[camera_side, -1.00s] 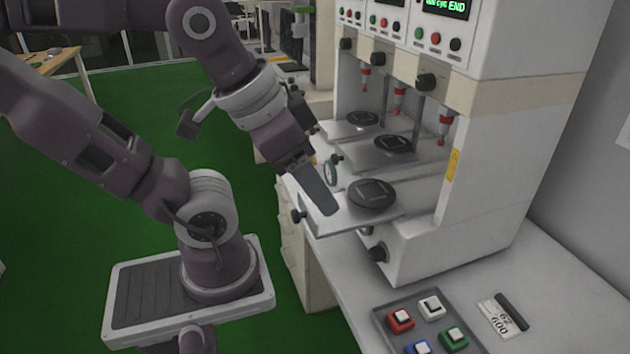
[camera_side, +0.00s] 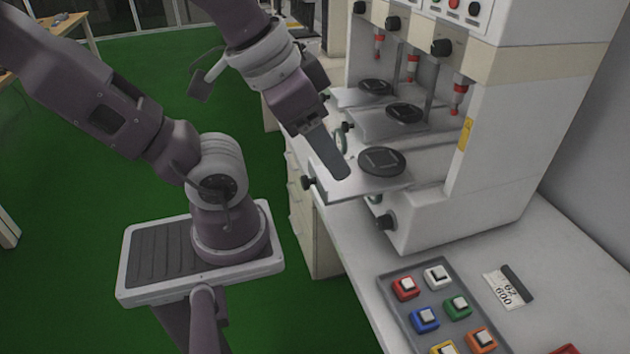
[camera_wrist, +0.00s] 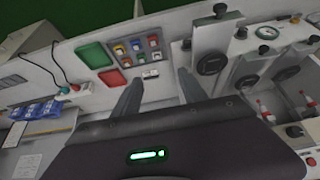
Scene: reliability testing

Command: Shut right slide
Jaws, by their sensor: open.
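The white machine (camera_side: 480,185) has three slides, each a pale plate with a black round fixture. The right slide (camera_side: 345,186), nearest the side camera, sticks out from the machine front with a black knob (camera_side: 307,183) at its outer end. Its black fixture (camera_side: 382,161) is clear of the red-tipped spindle. My gripper (camera_side: 338,170) points down at the slide's outer end, beside the knob. Contact cannot be told. In the wrist view, my gripper (camera_wrist: 159,77) has its fingers apart with nothing between them; the right slide's fixture (camera_wrist: 212,61) is right of them.
The middle slide (camera_side: 375,126) and far slide (camera_side: 350,97) lie behind the right one. A round green-rimmed part (camera_side: 340,141) is close behind my fingers. A button tray (camera_side: 392,312) and a label card (camera_side: 508,288) lie on the bench (camera_side: 555,265).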

